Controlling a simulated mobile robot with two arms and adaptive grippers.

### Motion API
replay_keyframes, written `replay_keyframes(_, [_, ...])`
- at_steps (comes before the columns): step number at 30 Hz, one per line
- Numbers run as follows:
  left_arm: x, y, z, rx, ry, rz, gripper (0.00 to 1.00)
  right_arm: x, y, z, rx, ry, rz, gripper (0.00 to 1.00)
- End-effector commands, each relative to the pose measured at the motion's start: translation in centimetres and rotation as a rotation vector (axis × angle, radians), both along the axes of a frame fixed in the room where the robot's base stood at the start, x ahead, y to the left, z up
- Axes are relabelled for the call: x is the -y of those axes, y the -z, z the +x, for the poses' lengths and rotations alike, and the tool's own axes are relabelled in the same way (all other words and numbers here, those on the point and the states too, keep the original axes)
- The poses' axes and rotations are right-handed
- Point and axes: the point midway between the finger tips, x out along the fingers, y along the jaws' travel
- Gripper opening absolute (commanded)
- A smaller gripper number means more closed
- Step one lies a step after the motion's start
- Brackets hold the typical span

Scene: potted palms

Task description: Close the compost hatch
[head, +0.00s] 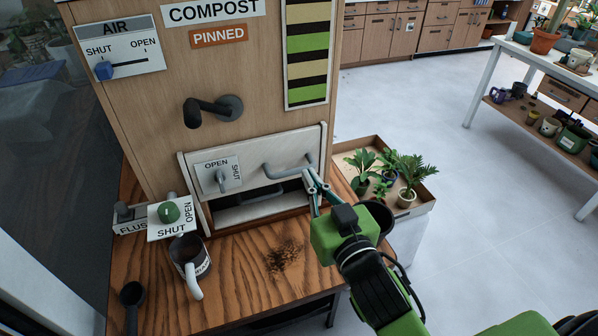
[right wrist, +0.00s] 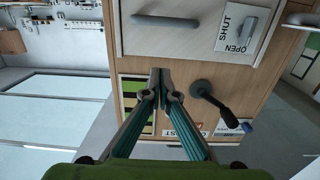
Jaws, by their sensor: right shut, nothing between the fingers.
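The compost hatch (head: 255,150) is a pale panel low on the wooden compost cabinet (head: 150,100). A dark gap shows below it. It carries a grey bar handle (head: 285,172) and an OPEN/SHUT plate (head: 205,168) with a small grey lever (head: 222,181). The hatch also shows in the right wrist view (right wrist: 195,45). My right gripper (head: 310,178) is shut and empty, its fingertips overlapping the handle's right end in the head view. In the right wrist view the fingertips (right wrist: 161,72) sit apart from the handle (right wrist: 165,21). My left gripper is not in view.
A mug (head: 188,262), dark scoop (head: 132,295) and spilled soil (head: 285,256) are on the wooden bench (head: 230,300). A green knob (head: 168,212) stands left of the hatch. A black lever (head: 212,110) juts out above it. A plant tray (head: 422,201) stands right.

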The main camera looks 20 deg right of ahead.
Motion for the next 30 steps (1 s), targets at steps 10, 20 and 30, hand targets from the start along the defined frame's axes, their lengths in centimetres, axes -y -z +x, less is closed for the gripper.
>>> replay_keyframes(10, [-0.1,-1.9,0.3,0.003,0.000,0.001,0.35,-0.2,0.4,7.0,-0.004,0.000,-0.002,0.00])
replay_keyframes(20, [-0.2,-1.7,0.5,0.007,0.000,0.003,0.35,-0.3,4.2,7.4,-0.004,0.000,0.000,0.00])
replay_keyframes(30, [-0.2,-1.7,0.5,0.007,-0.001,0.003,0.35,-0.3,4.3,7.4,-0.004,0.000,0.000,0.00])
